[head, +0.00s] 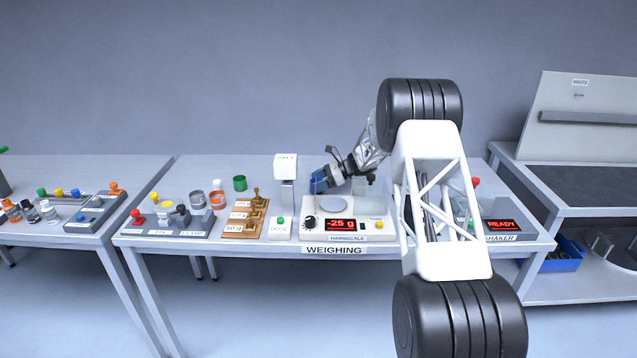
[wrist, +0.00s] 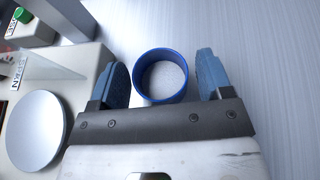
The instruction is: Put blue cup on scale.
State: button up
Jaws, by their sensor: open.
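The blue cup (wrist: 160,101) shows from above in the wrist view, with pale grainy matter inside. My gripper (wrist: 163,74) is open, with one blue finger on each side of the cup and gaps between. In the head view my gripper (head: 320,182) is low over the table behind the scale. I cannot tell the cup from the blue fingers there.
A white post-like device (head: 286,168) stands left of the scale, beside a wooden rack (head: 243,219) and a green cup (head: 240,184). The shaker (head: 502,228) is at the right. A clear panel (wrist: 62,65) stands by the pan. Table right of the cup in the wrist view is bare.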

jog(key=v, duration=1.2)
jog(key=shift+r, duration=0.1)
dwell(0.6)
jog(key=s+d+r+n+h, duration=0.1)
jog(key=s+r+n+h, duration=0.15)
jog(key=s+r, duration=0.75)
jog(key=s+d+r+n+h, duration=0.1)
jog(key=s+r+n+h, duration=0.3)
jog(key=s, duration=1)
jog(key=s+d+r+n+h, duration=0.1)
jog(key=s+r, duration=0.8)
jog(key=s, duration=0.3)
jog(key=s+d+f+n+t+h, duration=0.1)
jog(key=s+d+n+h, duration=0.1)
jog(key=s, duration=1.1)
jog(key=s+d+f+n+t+h, duration=0.1)
jog(key=s+n, duration=0.3)
jog(key=s, duration=0.9)
jog(key=s+d+f+n+t+h, duration=0.2)
jog(key=s+d+n+h, duration=0.1)
jog(key=s, duration=1)
jog(key=shift+d, duration=0.4)
